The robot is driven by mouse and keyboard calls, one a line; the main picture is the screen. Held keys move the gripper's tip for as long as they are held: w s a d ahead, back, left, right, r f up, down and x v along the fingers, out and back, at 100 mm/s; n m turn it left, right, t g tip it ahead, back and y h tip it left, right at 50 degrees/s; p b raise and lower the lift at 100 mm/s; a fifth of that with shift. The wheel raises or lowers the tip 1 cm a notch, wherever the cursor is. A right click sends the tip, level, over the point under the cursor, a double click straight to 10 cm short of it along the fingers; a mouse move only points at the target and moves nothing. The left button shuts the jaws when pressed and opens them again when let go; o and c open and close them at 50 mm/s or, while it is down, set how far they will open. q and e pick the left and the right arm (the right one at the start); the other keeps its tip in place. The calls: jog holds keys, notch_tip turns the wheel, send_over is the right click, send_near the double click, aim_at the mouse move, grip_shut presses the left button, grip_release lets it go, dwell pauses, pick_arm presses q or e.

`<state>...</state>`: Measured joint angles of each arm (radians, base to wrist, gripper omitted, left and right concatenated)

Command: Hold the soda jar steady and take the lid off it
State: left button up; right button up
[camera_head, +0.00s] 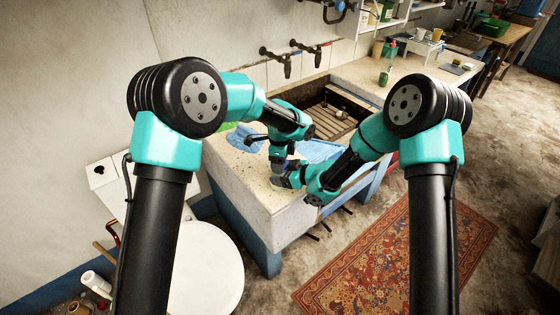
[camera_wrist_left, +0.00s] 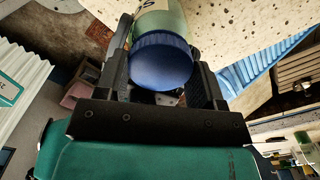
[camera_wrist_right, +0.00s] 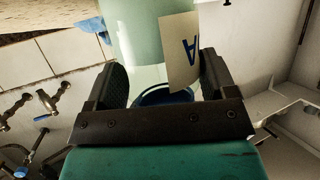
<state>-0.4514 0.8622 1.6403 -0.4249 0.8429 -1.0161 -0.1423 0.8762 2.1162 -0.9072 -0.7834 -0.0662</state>
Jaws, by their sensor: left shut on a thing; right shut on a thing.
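The soda jar is pale green with a label, seen in the right wrist view (camera_wrist_right: 137,35) and at the top of the left wrist view (camera_wrist_left: 160,22). Its round blue lid (camera_wrist_left: 162,62) sits at the jar's end, between the fingers of my left gripper (camera_wrist_left: 162,75), which is shut on it. My right gripper (camera_wrist_right: 163,82) is shut on the jar's body. A blue rounded edge shows low between its fingers. In the head view both grippers meet over the trough's near corner, and the jar is mostly hidden there by them.
The stone washtrough (camera_head: 255,190) carries the work, with a basin and wooden slatted rack (camera_head: 328,122) behind. A blue cloth (camera_head: 245,138) lies close to the left arm. A green bottle (camera_head: 387,70) stands farther back. Two wall taps (camera_head: 290,58) are above the basin.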

pick_arm(q)
jog(key=o, duration=1)
jog(key=shift+r, duration=2.25)
jog(key=shift+r, duration=0.1)
jog(key=shift+c, duration=1.2)
notch_tip(320, 180, up, 2)
jog(key=m, duration=0.4)
jog(key=shift+m, duration=0.4)
jog(key=shift+r+m, duration=0.35)
jog(key=shift+m, duration=0.45)
jog(key=shift+r+m, duration=0.3)
jog(key=shift+m, duration=0.5)
